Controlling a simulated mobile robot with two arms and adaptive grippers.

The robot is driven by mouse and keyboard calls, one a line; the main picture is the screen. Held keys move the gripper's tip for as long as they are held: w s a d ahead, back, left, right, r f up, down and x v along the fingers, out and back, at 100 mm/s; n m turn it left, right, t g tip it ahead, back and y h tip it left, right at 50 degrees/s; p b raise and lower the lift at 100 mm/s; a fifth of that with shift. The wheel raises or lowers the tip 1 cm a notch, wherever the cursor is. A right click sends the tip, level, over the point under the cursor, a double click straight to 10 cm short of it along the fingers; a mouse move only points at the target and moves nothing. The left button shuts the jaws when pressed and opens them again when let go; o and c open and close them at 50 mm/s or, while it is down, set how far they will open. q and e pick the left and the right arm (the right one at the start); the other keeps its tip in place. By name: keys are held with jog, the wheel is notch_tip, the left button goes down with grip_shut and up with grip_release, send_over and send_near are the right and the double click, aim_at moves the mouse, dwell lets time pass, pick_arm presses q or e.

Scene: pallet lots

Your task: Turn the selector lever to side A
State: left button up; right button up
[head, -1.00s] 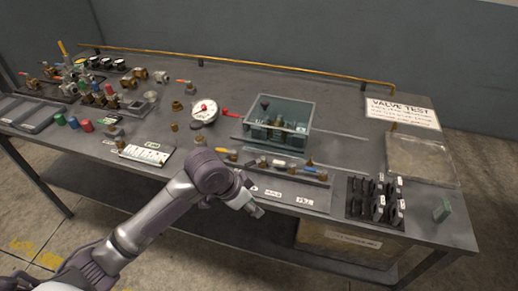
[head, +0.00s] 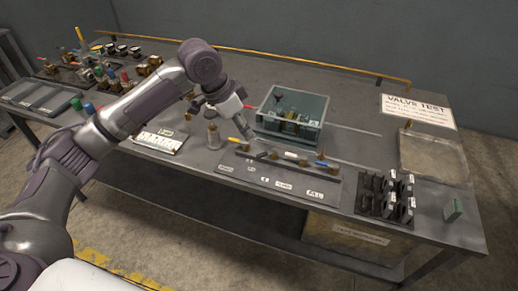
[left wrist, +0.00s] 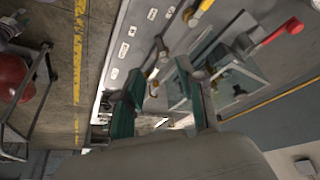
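My left gripper (head: 243,128) is over the front middle of the bench, at the left end of a grey valve panel (head: 270,177) with several white labels along its front. In the left wrist view its two green fingers (left wrist: 158,72) are apart, and nothing is visibly clamped between them. A grey handle on a brass fitting (left wrist: 160,50) shows just beyond and between the fingertips; I cannot tell whether they touch it. A yellow lever (head: 236,140) is beside the gripper. Which lever is the selector, and its side A mark, I cannot make out. My right gripper is out of view.
A blue-grey bin (head: 290,112) with fittings stands behind the panel. A red-handled valve (left wrist: 280,35) is close to the gripper. A black rack (head: 385,195) stands at the right, with a clear tray (head: 433,158) behind it. Several valves crowd the back left.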

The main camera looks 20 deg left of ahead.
aim_at(262, 154)
pick_arm(q)
jog(key=p+x, duration=0.1)
jog(key=x, duration=1)
jog(key=shift+w+d+f, duration=0.1)
jog(key=shift+f, duration=0.1)
grip_shut()
